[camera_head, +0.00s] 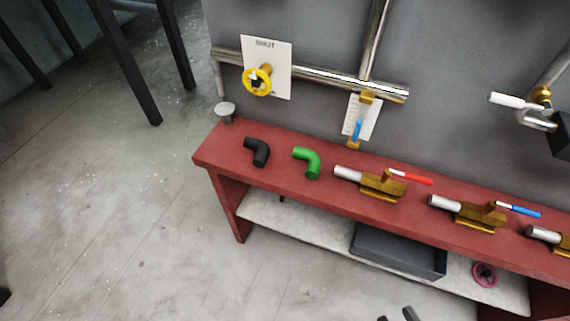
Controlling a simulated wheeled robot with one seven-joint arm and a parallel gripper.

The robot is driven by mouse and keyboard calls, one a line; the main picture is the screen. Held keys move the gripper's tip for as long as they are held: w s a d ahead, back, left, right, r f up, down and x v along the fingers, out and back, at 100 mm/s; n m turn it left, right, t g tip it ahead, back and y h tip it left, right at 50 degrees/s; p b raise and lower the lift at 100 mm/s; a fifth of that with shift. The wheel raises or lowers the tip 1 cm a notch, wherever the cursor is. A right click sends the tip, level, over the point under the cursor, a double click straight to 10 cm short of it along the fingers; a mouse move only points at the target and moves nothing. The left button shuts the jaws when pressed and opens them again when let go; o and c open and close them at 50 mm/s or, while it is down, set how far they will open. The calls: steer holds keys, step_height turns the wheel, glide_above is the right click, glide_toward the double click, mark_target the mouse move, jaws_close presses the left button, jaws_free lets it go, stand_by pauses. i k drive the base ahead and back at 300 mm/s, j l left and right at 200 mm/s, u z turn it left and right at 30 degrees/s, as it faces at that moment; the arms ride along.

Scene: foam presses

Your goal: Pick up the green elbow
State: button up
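The green elbow (309,161) lies on the red bench top (222,148), towards its left part. It is a short bent pipe piece, with nothing touching it. A black elbow (257,151) of similar shape lies to its left, apart from it. Only the grey fingertips of my gripper (396,316) show, at the bottom edge of the view. They stand apart with nothing visible between them. They are well below and to the right of the green elbow in the picture. The rest of my gripper is out of view.
Right of the green elbow lie brass valves with a red handle (410,177) and a blue handle (518,210). Pipes (310,76) run along the wall behind. A lower shelf holds a dark tray (398,253) and a pink handwheel (485,274).

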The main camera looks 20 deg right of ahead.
mark_target(314, 166)
steer(key=i+j+u, duration=0.1)
steer(key=j, duration=0.25)
steer(key=i+j+u, duration=0.1)
steer(key=j, duration=0.2)
steer(key=i+j+u, duration=0.1)
steer(key=j, duration=0.25)
steer(key=i+j+u, duration=0.1)
steer(key=i+j, duration=0.15)
